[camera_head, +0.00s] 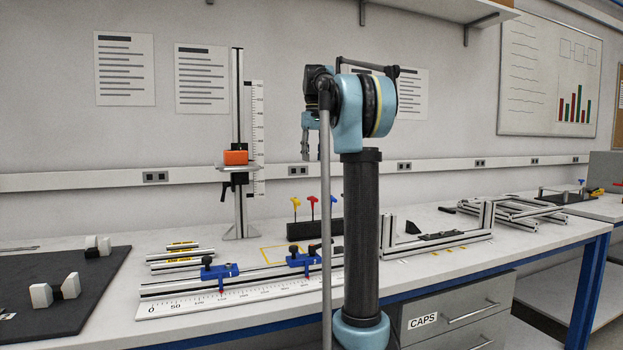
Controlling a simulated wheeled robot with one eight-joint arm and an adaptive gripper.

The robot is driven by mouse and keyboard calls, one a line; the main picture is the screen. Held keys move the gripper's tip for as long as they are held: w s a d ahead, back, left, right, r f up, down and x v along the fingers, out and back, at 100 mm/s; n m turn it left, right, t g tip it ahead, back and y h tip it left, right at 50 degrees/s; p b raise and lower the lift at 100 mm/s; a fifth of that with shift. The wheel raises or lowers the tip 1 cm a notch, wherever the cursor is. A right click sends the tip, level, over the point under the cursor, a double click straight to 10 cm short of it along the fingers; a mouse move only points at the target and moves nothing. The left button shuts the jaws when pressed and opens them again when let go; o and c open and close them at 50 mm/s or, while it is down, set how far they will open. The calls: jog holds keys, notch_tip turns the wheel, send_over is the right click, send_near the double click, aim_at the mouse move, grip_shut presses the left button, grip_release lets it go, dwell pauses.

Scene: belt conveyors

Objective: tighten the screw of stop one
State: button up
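Two blue stops sit on an aluminium rail (160,290) along the bench's front. The left stop (222,272) has a black knob screw (207,261) on top. The right stop (300,261) has a similar black knob (313,249). I see no label telling which is stop one, nor whether either screw is tight. My gripper (306,157) hangs fingers down in the air, well above the bench and apart from both stops. It is seen small and from the side, so its opening is unclear. I see nothing held in it.
A white ruler (180,306) lies before the rail. Behind stand a vertical post with an orange block (236,158) and a black holder (314,229) with coloured-handled tools. Aluminium frames (440,240) lie to the right, a black mat (60,285) to the left. My arm hides part of the bench.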

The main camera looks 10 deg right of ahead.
aim_at(312, 198)
jog(key=f, duration=1.6)
jog(key=shift+a+f, duration=0.2)
jog(key=shift+f, duration=0.15)
grip_shut()
jog(key=shift+r, duration=0.1)
jog(key=shift+w+r, duration=0.2)
jog(key=shift+r, duration=1.65)
jog(key=shift+w+r, duration=0.15)
jog(key=shift+r, duration=1.65)
